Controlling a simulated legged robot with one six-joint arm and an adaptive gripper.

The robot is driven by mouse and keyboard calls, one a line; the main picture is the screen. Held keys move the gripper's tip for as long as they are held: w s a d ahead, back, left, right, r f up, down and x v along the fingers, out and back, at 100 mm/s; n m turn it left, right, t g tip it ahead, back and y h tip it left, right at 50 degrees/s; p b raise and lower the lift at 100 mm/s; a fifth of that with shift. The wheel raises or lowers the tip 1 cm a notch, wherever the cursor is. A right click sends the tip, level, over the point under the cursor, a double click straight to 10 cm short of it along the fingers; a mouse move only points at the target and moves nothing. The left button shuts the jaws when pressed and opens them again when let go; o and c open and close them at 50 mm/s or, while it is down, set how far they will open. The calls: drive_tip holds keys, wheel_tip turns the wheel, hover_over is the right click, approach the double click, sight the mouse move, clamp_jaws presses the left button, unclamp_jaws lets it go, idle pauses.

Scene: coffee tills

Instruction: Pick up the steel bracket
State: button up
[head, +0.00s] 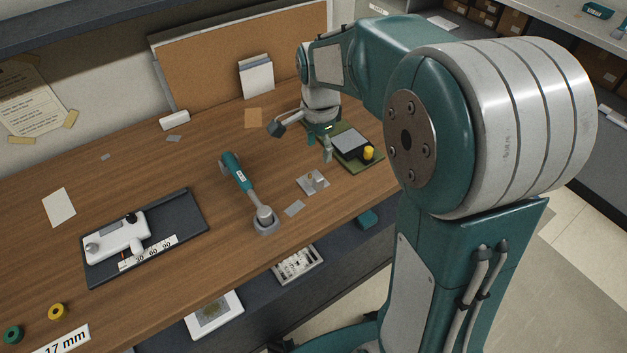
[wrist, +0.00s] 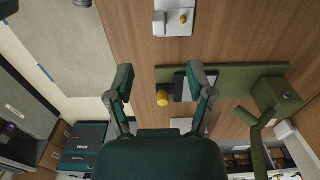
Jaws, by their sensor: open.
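A grey metal piece with a flat plate, a raised block and a small brass-coloured part looks like the steel bracket (head: 313,183). It lies on the wooden bench near the front edge. In the wrist view the bracket (wrist: 172,30) is at the top, ahead of my fingertips and apart from them. My gripper (head: 302,140) is open and empty, above the bench and behind the bracket in the head view. In the wrist view the fingers of my gripper (wrist: 160,80) are spread wide, above a green fixture.
The green fixture (head: 375,163) has a grey-topped dark block and a yellow knob (head: 368,152). A dark tray (head: 185,215) holds a white device. A corkboard (head: 215,60) stands behind.

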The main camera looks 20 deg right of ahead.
sight(318, 177)
wheel_tip(318, 177, down, 11)
drive_tip(key=shift+r, duration=0.2)
clamp_jaws()
idle(0.3)
